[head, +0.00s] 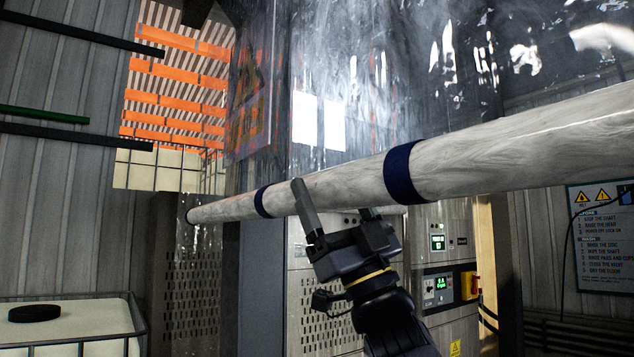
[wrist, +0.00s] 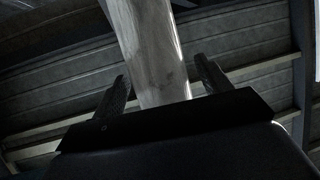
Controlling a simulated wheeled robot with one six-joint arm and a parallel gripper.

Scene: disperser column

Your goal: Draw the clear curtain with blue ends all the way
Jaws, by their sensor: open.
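A pale, cloudy tube (head: 500,150) with dark blue bands (head: 402,172) runs across the head view, low at the left and high at the right. A clear, streaky sheet (head: 400,65) shows above and behind it; I cannot tell how the two join. My gripper (head: 333,196) is open from below at the tube's thinner left stretch, between two blue bands. One finger shows in front of the tube; the other is mostly hidden behind it. In the wrist view the tube (wrist: 150,45) passes between the open fingers (wrist: 162,75), with no clear grip.
A control cabinet (head: 438,240) with lit displays stands behind my arm. A caged white tank (head: 70,312) with a black cap is at lower left. Dark and green bars (head: 45,114) jut from the left. A warning sign (head: 603,235) hangs at right.

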